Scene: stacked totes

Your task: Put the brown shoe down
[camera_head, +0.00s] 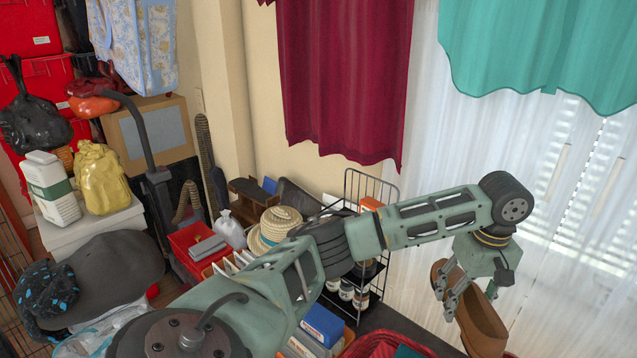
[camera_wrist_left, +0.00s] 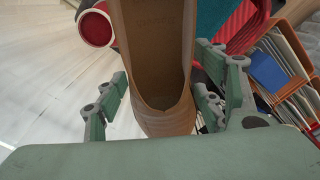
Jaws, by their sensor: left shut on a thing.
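The brown shoe (camera_head: 478,318) hangs at the lower right of the head view, in front of the white curtain. My left gripper (camera_head: 447,300) is shut on it from above. My right gripper is not in view.
A red basket (camera_head: 385,343) is at the lower edge, left of the shoe. A wire rack (camera_head: 372,188) with jars stands behind my arm. A straw hat (camera_head: 278,224), a red bin (camera_head: 190,240) and other clutter fill the left. A pale floor (camera_wrist_left: 45,70) shows clear in the wrist view.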

